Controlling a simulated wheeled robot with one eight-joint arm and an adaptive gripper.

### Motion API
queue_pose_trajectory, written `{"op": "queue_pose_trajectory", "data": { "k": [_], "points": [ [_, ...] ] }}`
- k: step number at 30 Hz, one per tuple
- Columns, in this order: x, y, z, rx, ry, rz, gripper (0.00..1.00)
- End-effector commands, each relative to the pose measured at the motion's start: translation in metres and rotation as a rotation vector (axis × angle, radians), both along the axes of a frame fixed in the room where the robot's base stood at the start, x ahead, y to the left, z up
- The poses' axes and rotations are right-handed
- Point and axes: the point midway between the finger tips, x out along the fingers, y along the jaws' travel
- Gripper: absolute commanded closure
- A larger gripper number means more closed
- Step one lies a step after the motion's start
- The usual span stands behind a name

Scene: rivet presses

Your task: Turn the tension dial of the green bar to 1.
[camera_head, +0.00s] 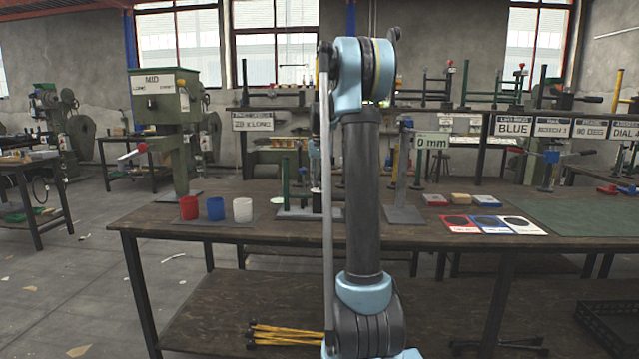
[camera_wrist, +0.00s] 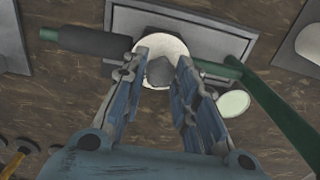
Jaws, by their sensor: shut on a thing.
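In the wrist view my gripper (camera_wrist: 165,62) is closed around a grey faceted knob (camera_wrist: 160,74), with a blue finger on either side. The knob sits in front of a round white dial face (camera_wrist: 170,46) on a grey plate (camera_wrist: 215,42). The green bar (camera_wrist: 282,118) runs down the right side, and a green-tipped dark handle (camera_wrist: 88,42) reaches out to the left. No dial numbers can be read. In the head view a green post (camera_head: 285,182) stands on a base on the table; my arm hides much of that spot.
Red (camera_head: 189,208), blue (camera_head: 215,209) and white (camera_head: 242,210) cups stand on a mat at left. A MID press (camera_head: 165,97) is behind them. A "0 mm" sign (camera_head: 432,141) stands right of my arm. Coloured cards (camera_head: 460,225) and a green mat (camera_head: 585,218) lie at right.

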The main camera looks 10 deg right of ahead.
Motion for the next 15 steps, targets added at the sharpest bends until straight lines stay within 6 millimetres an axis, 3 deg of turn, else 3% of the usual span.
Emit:
{"op": "queue_pose_trajectory", "data": {
  "k": [15],
  "points": [
    [0.0, -0.0001, 0.0001, 0.0, 0.0, 0.436, 0.97]
  ]
}}
